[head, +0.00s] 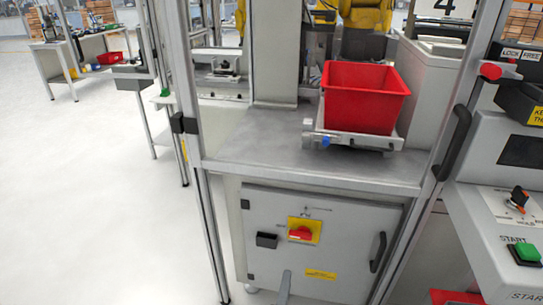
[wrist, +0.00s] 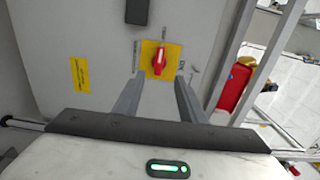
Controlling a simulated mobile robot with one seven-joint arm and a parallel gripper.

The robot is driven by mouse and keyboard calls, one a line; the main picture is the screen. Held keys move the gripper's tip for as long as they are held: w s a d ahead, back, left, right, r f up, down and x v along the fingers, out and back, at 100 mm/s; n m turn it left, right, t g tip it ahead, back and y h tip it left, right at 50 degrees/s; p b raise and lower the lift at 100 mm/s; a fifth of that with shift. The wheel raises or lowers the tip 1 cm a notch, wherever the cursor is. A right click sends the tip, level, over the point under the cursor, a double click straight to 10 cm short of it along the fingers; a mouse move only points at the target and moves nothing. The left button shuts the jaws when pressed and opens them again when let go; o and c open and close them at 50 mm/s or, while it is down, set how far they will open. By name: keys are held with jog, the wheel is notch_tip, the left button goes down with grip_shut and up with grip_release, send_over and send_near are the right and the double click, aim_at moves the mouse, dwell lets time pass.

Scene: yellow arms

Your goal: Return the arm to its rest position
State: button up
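My gripper (wrist: 157,84) shows in the wrist view with its two grey fingers spread apart and nothing between them. Its fingers point at a grey cabinet door. Past the fingertips is a red rotary switch (wrist: 158,62) on a yellow plate; the fingers appear clear of it, though the exact gap cannot be told. In the head view the same red switch (head: 301,233) is on the cabinet door (head: 340,225) below a grey worktop, its handle lying roughly sideways. A grey piece at the bottom edge there may be one of my fingers; the rest of my arm is not seen.
A red bin (head: 365,97) sits on a fixture on the worktop (head: 250,150). Metal frame posts (head: 197,120) flank the cabinet. A control panel with a green start button (head: 525,252) is at the right. Open pale floor (head: 90,200) lies to the left.

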jog(key=s+d+r+n+g+h, duration=0.1)
jog(key=s+d+r+n+g, duration=0.4)
jog(key=r+n, duration=0.55)
jog(key=s+d+r+n+g+h, duration=0.1)
jog(key=d+r+n+g, duration=0.1)
jog(key=r+n+g, duration=0.85)
jog(key=s+d+r+n+g+h, duration=0.2)
jog(key=s+d+r+n, duration=0.3)
jog(key=n, duration=0.9)
jog(key=s+a+r+m+t+y, duration=0.2)
jog(key=s+r+m+t+y, duration=0.15)
jog(key=r+m, duration=0.45)
jog(key=s+a+r+m+t+y, duration=0.2)
jog(key=r+m+y, duration=0.35)
jog(key=r, duration=0.35)
notch_tip(320, 180, up, 20)
jog(key=p, duration=2)
jog(key=shift+a+m, duration=0.25)
jog(key=shift+m, duration=0.1)
jog(key=shift+s+r, duration=0.1)
jog(key=shift+r, duration=0.2)
jog(key=shift+c, duration=0.8)
